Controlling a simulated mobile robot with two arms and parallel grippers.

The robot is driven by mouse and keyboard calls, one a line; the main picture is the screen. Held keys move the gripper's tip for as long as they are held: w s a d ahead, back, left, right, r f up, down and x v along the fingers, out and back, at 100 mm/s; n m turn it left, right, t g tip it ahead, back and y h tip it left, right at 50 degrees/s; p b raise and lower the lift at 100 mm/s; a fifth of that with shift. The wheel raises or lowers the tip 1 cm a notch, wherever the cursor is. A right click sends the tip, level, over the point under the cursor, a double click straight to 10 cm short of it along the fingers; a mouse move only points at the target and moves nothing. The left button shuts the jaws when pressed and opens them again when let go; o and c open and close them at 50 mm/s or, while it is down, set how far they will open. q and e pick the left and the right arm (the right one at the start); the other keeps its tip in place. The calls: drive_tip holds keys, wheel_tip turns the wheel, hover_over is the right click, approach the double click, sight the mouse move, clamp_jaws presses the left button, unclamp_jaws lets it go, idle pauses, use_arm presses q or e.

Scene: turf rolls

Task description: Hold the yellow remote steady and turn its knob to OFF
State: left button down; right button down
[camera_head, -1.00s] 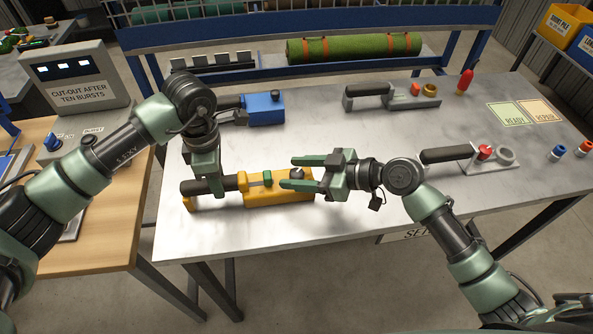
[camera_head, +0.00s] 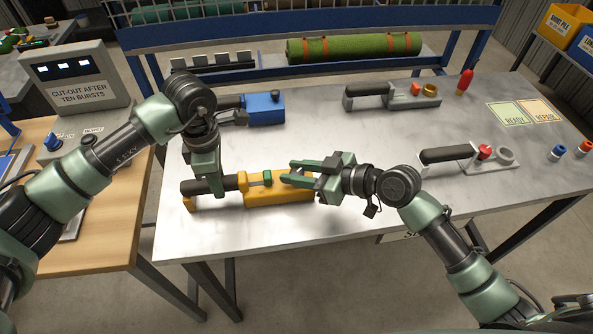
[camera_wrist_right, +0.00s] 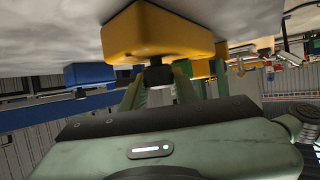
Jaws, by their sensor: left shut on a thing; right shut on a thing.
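The yellow remote (camera_head: 262,196) lies on the metal table, with a black handle (camera_head: 230,183) at its left end and a green button (camera_head: 267,178) on top. My left gripper (camera_head: 216,190) comes down from above and is shut on the handle. My right gripper (camera_head: 291,173) reaches in from the right and is shut on the dark knob at the remote's right end. In the right wrist view the knob (camera_wrist_right: 157,76) sits between the fingers below the yellow body (camera_wrist_right: 155,35). The knob's marking and its setting cannot be read.
A blue remote (camera_head: 264,108) lies behind, and grey-based remotes (camera_head: 392,96) (camera_head: 487,160) lie back right and right. A red bottle (camera_head: 465,82) and READY and REPAIR cards (camera_head: 510,114) are further right. The table's front is clear.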

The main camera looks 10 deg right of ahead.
use_arm(q)
drive_tip(key=shift+s+f, duration=0.15)
drive_tip(key=shift+f, duration=0.15)
use_arm(e)
drive_tip(key=m+t+h, duration=0.3)
drive_tip(key=m, duration=0.1)
drive_tip(key=shift+s+a+f, duration=0.1)
drive_tip(key=shift+a, duration=0.05)
drive_tip(key=shift+m+t+h, duration=1)
drive_tip(key=shift+m+h, duration=0.8)
drive_tip(key=shift+h, duration=0.4)
drive_tip(key=c, duration=1.1)
unclamp_jaws()
drive_tip(key=shift+o, duration=0.2)
drive_tip(key=shift+d, duration=0.2)
drive_tip(key=v, duration=0.7)
drive_tip(key=shift+s, duration=0.25)
